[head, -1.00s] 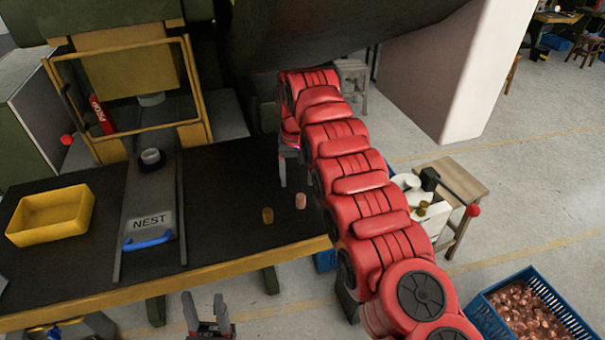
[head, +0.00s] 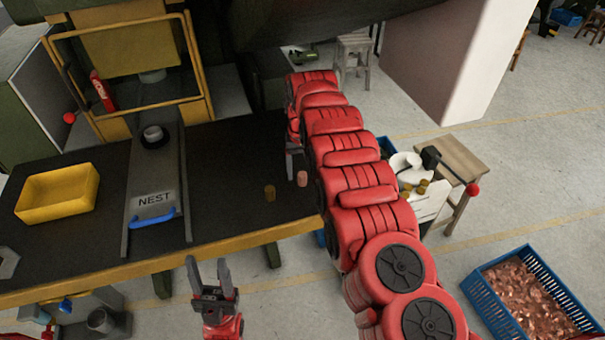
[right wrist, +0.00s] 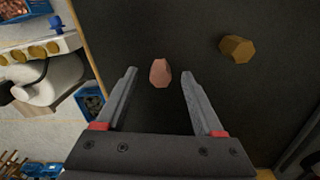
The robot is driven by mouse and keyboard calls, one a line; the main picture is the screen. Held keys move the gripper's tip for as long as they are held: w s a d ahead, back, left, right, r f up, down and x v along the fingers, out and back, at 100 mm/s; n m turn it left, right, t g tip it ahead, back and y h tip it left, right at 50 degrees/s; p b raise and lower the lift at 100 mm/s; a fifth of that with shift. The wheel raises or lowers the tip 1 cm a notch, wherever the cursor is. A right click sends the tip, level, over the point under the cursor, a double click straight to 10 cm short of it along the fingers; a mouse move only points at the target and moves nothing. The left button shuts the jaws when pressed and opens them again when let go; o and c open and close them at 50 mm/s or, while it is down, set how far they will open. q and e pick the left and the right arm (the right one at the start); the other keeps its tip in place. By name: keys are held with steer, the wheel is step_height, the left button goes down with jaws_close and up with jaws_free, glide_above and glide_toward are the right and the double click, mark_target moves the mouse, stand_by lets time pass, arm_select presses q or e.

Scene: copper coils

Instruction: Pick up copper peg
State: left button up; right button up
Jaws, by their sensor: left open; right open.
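The copper peg (head: 302,179) is a small pinkish-copper piece standing on the black bench top near its right end. It also shows in the right wrist view (right wrist: 160,73), ahead of and between the open fingers, not gripped. My right gripper (right wrist: 158,88) is open and empty; in the head view it (head: 294,162) is just behind the peg, partly hidden by my red arm. A brass-coloured peg (head: 270,193) stands left of the copper one, and also shows in the right wrist view (right wrist: 236,48). My left gripper (head: 208,272) is open and empty in front of the bench.
A yellow bin (head: 57,193), the NEST plate (head: 154,199) with a blue handle and a yellow-framed press stand left on the bench. A blue crate (head: 490,303) of copper pieces is on the floor at right. A small wooden table (head: 462,160) stands behind my right arm.

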jaws_close()
steer(key=shift+r, duration=0.1)
stand_by(0.6)
